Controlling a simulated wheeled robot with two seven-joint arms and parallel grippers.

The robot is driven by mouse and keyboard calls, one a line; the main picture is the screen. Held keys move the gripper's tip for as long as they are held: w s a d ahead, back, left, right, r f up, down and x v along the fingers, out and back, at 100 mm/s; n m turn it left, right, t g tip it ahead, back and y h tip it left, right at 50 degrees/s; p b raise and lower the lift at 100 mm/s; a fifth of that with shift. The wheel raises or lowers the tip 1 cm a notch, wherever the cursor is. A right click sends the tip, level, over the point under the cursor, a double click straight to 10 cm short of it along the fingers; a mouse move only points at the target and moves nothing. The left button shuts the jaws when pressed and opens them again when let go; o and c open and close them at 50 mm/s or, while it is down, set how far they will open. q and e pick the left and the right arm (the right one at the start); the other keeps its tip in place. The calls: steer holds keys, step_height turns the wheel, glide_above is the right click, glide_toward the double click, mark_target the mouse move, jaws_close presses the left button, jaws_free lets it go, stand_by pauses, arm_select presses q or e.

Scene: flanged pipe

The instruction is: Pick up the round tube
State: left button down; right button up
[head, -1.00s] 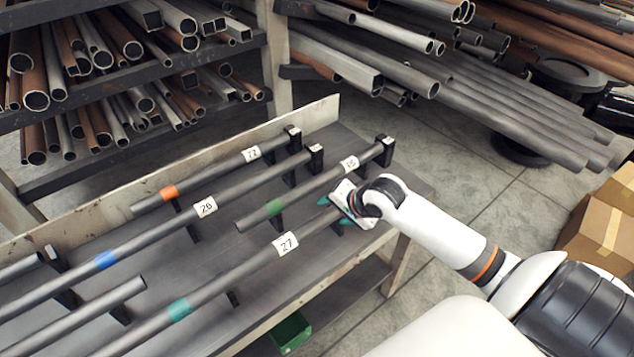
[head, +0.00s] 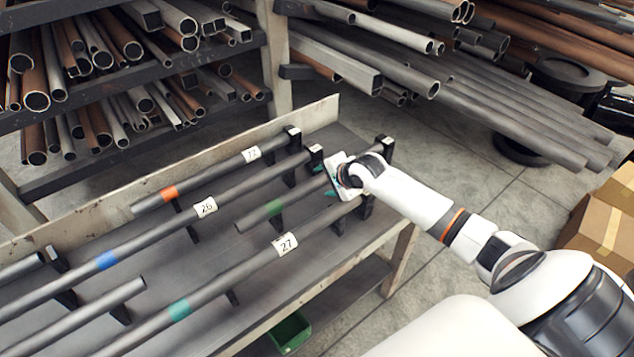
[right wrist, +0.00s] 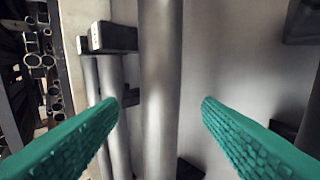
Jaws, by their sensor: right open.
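Several grey round tubes lie on black supports on the bench. One has an orange band (head: 168,193), one a blue band (head: 107,260), one a green band (head: 272,208) and one a teal band (head: 180,310). My right gripper (head: 323,181) is over the far part of the green-banded tube and hides its label. In the right wrist view, a grey tube (right wrist: 161,70) runs lengthwise between the two teal fingers of my open right gripper (right wrist: 160,103), with gaps on both sides. How far below the fingers it lies is hard to tell. My left gripper is out of view.
Black supports (head: 316,158) stand up at the tubes' far ends, close to my right gripper. The bench has a raised back board (head: 90,213). A rack of pipes (head: 135,75) stands behind. Cardboard boxes (head: 598,225) are at the right, a green bin (head: 290,332) below.

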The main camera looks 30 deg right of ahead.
mark_target(321, 181)
steer(key=x, duration=0.3)
steer(key=shift+w+a+f, duration=0.1)
steer(key=shift+w+f, duration=0.1)
steer(key=shift+s, duration=0.1)
jaws_close()
steer(key=shift+r, duration=0.15)
